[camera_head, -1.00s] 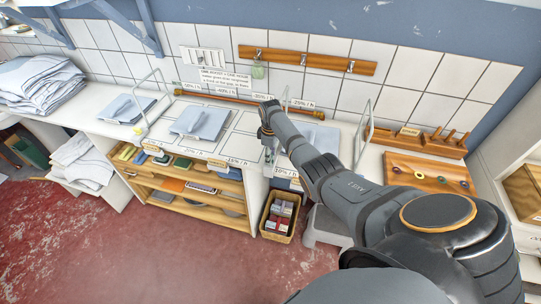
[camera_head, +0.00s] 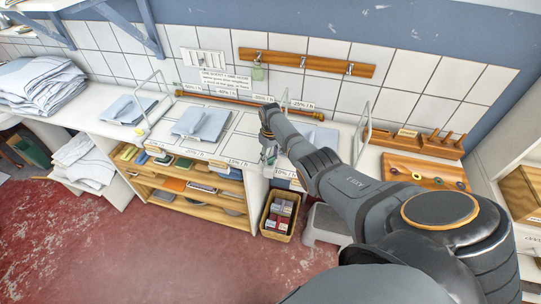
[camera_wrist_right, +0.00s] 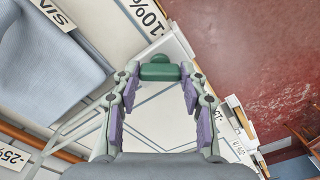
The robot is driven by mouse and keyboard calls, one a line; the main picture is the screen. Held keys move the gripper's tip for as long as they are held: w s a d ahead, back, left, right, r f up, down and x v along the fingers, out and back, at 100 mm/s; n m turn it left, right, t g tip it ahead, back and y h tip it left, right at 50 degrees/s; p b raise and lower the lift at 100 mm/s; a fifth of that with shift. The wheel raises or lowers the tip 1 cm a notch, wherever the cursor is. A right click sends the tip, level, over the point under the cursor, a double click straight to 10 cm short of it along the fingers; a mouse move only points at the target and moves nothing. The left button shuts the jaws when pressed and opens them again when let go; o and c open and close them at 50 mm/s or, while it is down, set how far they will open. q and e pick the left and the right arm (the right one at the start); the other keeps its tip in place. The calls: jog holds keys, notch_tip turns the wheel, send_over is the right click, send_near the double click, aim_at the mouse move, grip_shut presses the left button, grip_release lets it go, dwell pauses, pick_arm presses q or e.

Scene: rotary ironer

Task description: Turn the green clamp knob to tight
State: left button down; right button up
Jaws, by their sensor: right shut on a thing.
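The green clamp knob (camera_wrist_right: 160,72) shows in the right wrist view, at the front edge of the white worktop (camera_wrist_right: 160,118). My right gripper (camera_wrist_right: 160,76) has its purple-padded fingers on both sides of the knob and is shut on it. In the head view my right gripper (camera_head: 268,155) points down at the worktop edge, near the right end of the row of percent labels. The knob is too small and covered there to make out clearly. How far it is turned cannot be told. My left gripper is out of view.
Folded grey-blue cloths (camera_head: 201,124) lie on the worktop beside thin metal frames (camera_head: 364,128). A bin of small boxes (camera_head: 279,214) stands below the gripper. A wooden board with coloured rings (camera_head: 425,171) lies at the right.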

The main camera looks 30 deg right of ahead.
aim_at(271, 158)
jog(key=m+p, duration=0.1)
jog(key=m, duration=0.4)
jog(key=shift+m, duration=0.3)
jog(key=m, duration=0.4)
jog(key=shift+m, duration=0.3)
jog(key=o, duration=1.1)
jog(key=shift+o, duration=0.2)
jog(key=shift+r, duration=0.55)
notch_tip(271, 158, up, 11)
jog(key=shift+f, duration=0.1)
